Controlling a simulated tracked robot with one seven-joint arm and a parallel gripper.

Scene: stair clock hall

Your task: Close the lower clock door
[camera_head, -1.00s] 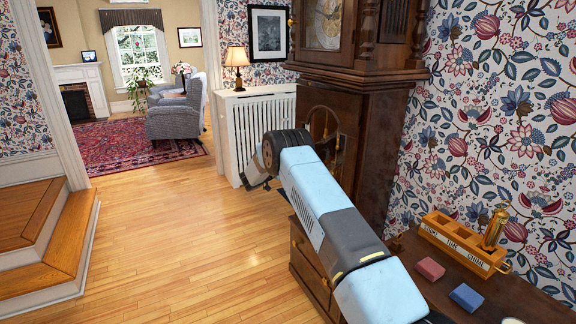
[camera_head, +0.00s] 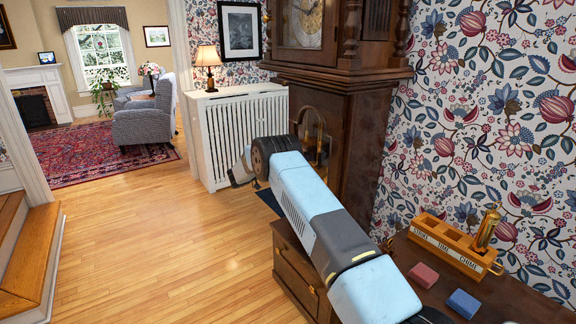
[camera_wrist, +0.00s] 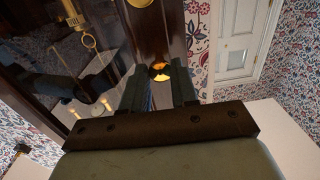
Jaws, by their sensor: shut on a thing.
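The tall dark wooden clock (camera_head: 345,135) stands against the papered wall in the head view. Its lower part shows an arched glass opening (camera_head: 316,135), partly hidden by my arm. In the wrist view the lower door (camera_wrist: 171,25) shows as a dark wood frame beside a glass pane (camera_wrist: 100,50). A brass knob (camera_wrist: 160,70) sits on this frame. My gripper (camera_wrist: 159,76) has its two dark fingers on either side of the knob and is shut on it. The fingertips are hidden in the head view. I cannot tell the exact door angle.
A dark wooden cabinet (camera_head: 425,262) at front right bears a labelled wooden holder (camera_head: 446,243), a red block (camera_head: 423,275) and a blue block (camera_head: 463,303). A white radiator cover (camera_head: 238,135) with a lamp (camera_head: 207,66) stands behind my arm. The wooden floor (camera_head: 150,235) at left is clear.

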